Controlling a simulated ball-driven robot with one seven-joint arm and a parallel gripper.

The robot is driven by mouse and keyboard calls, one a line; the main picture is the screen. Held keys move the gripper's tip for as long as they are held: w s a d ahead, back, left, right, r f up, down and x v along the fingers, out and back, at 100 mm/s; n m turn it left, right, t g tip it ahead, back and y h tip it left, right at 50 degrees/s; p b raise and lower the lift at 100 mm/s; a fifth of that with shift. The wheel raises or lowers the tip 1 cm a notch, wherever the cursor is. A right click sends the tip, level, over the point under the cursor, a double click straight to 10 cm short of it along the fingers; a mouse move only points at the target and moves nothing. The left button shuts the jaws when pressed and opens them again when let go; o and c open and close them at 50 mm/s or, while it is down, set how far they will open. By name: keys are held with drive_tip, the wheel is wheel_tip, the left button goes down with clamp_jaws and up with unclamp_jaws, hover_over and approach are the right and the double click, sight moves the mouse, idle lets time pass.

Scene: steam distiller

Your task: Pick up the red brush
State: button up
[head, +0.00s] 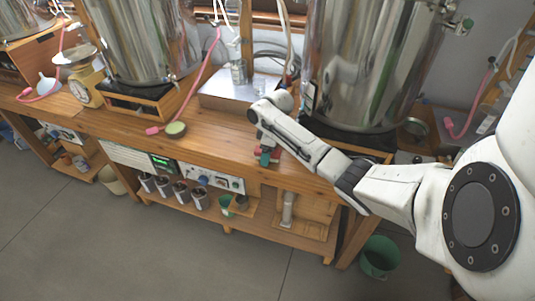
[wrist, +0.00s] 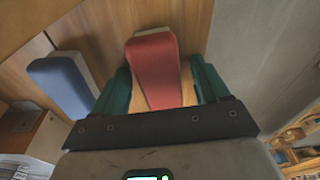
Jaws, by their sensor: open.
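The red brush (wrist: 153,66) lies on the wooden bench top near its front edge, with a pale side showing along its far end. In the wrist view it sits between the two green fingers of my gripper (wrist: 160,92), with a narrow gap visible on each side. My gripper is open and points down at the brush. The arm hides most of the brush there.
A blue brush-like block (wrist: 62,84) lies left of the red brush in the wrist view. Large steel tanks (head: 372,60) stand behind on the bench (head: 215,135). The lower shelf holds several dark cups.

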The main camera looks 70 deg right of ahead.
drive_tip(key=c, duration=1.2)
drive_tip(key=shift+o, duration=0.2)
drive_tip(key=shift+r, duration=0.1)
wheel_tip(320, 180, up, 3)
drive_tip(key=s+a+r+p, duration=0.5)
drive_tip(key=s+a+r, duration=0.2)
drive_tip(key=s+r, duration=0.3)
drive_tip(key=shift+s+a+r, duration=0.15)
drive_tip(key=shift+s+r, duration=0.05)
drive_tip(key=shift+s, duration=0.8)
